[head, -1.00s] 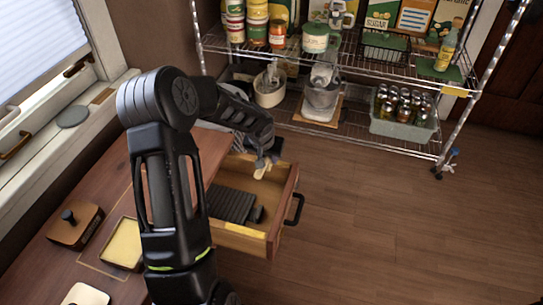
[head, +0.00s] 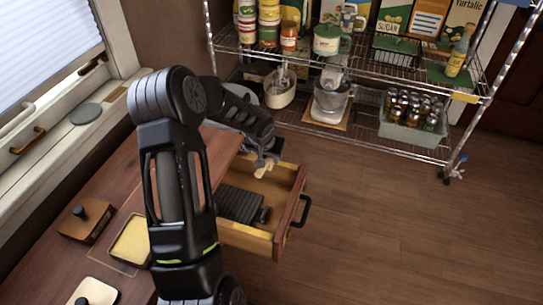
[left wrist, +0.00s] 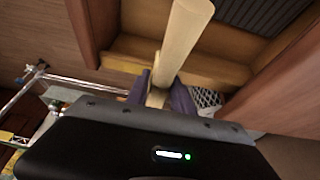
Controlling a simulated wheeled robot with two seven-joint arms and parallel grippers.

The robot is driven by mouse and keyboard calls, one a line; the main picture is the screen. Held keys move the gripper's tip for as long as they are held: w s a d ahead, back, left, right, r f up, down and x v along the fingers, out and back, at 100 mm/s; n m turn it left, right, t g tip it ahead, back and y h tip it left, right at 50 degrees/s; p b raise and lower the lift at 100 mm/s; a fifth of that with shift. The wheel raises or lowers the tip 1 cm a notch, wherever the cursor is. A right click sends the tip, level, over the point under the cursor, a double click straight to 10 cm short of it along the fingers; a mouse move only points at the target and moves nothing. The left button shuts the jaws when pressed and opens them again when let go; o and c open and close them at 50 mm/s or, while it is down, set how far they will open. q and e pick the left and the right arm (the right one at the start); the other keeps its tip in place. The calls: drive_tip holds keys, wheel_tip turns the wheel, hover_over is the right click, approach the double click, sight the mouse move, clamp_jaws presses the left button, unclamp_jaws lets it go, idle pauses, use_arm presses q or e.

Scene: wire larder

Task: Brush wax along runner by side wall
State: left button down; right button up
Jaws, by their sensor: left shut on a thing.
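My left gripper (head: 266,165) is shut on a pale stick-like tool, probably the brush (left wrist: 182,38), above the far side wall of the open wooden drawer (head: 262,241). In the left wrist view the pale tool stands out from between my fingers (left wrist: 160,98) toward the drawer's inside. Its bristles cannot be made out. A yellowish strip lies along the inner edge of the drawer, seen in the left wrist view (left wrist: 215,70). A tray of yellow wax (head: 131,240) sits on the wooden top. I cannot tell whether the tool touches the wood. My right gripper is not in view.
A dark ribbed block (head: 239,205) lies in the drawer, whose black handle (head: 305,211) faces right. A brown block with a knob (head: 82,219) is on the top. The wire shelf (head: 345,140) stands behind. The floor at right is clear.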

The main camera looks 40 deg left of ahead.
use_arm(q)
drive_tip(key=shift+s+a, duration=0.2)
drive_tip(key=shift+a, duration=0.1)
idle(0.4)
